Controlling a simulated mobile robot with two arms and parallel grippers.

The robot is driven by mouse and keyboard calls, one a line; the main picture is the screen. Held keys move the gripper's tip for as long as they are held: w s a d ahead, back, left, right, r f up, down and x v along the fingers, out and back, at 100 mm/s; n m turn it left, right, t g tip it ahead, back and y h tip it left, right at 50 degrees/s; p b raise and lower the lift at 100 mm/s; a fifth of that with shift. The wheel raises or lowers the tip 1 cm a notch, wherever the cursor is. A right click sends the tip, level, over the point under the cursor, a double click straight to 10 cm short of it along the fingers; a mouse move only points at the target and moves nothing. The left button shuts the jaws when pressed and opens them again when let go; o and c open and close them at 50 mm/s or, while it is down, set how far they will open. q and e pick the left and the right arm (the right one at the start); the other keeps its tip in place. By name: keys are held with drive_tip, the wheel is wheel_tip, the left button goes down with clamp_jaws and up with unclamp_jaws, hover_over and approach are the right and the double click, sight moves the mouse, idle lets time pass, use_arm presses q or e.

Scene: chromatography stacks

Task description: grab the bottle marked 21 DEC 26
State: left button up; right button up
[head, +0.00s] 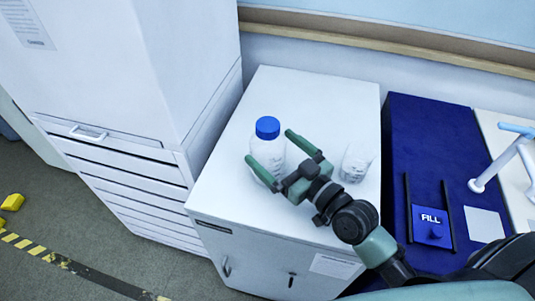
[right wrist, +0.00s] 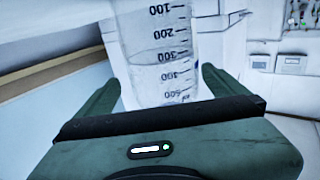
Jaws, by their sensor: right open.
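A clear bottle with a blue cap (head: 267,127) stands upright on top of the white cabinet. My right gripper (head: 271,148) is open, with one finger on either side of the bottle. In the right wrist view the bottle (right wrist: 155,50) shows between the two open fingers (right wrist: 160,85), with black graduation marks from 100 to 500 and liquid inside. I see gaps between the fingers and the bottle there. No date marking is readable on it in either view. My left gripper is not in view.
A clear graduated vessel (head: 357,163) stands on the white cabinet (head: 315,90), right of my gripper. A tall white unit (head: 190,60) stands at the left. The cabinet top behind the bottle is clear.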

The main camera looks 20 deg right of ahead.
sight(260, 138)
drive_tip(key=x, duration=0.1)
drive_tip(key=p+x, duration=0.1)
drive_tip(key=x, duration=0.2)
drive_tip(key=shift+s+a+r, duration=0.1)
drive_tip(key=shift+a+r, duration=0.15)
drive_tip(key=shift+a, duration=0.05)
drive_tip(key=shift+w+a+f, duration=0.1)
drive_tip(key=shift+w+a, duration=0.1)
drive_tip(key=shift+w, duration=0.25)
drive_tip(key=c, duration=1.9)
drive_tip(key=shift+c, duration=1.1)
drive_tip(key=shift+r, duration=0.25)
